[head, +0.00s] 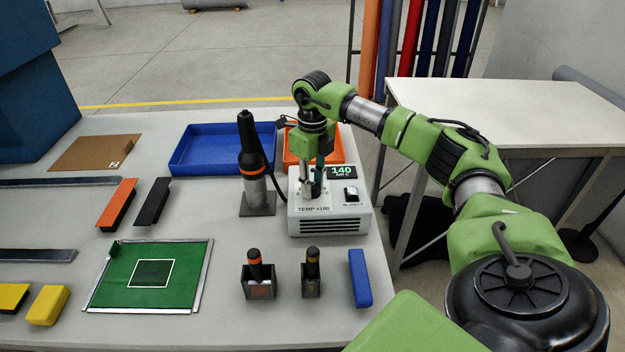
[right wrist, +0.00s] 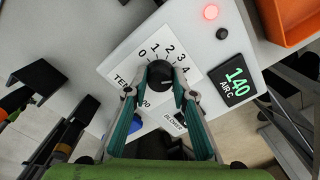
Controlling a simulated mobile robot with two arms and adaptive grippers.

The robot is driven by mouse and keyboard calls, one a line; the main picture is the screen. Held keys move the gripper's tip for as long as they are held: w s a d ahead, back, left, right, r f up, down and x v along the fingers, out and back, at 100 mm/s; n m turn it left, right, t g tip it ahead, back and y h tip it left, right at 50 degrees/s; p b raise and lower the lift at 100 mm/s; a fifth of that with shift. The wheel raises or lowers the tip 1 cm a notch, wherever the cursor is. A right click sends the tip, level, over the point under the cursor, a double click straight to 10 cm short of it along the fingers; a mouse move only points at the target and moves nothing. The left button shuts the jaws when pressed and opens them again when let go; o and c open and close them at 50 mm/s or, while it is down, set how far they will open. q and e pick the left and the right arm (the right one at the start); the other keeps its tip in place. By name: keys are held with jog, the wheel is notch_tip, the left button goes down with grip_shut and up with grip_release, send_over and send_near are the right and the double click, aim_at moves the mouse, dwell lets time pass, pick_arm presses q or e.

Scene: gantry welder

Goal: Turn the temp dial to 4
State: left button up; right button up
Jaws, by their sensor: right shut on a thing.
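The white control box (head: 330,222) stands near the right side of the table, marked "TEMP x100". In the right wrist view the black temp dial (right wrist: 160,72) sits inside a scale from 0 to 4. I cannot make out a pointer on it. The display (right wrist: 236,87) reads 140 AIR C and also shows in the head view (head: 341,172). My right gripper (head: 313,192) comes down from above, its fingers shut on the dial's two sides; it also shows in the right wrist view (right wrist: 159,97). The head view hides the dial behind it. My left gripper is not in view.
A hot-air tool (head: 251,165) stands upright just left of the box. A blue tray (head: 190,172) and an orange bin (head: 340,147) lie behind. Two small holders (head: 259,290) and a blue block (head: 359,278) are in front. A red light (right wrist: 210,12) glows on the box.

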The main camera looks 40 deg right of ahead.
aim_at(313, 185)
jog(key=o, duration=1.1)
notch_tip(313, 185, up, 12)
jog(key=shift+r, duration=0.1)
dwell(0.4)
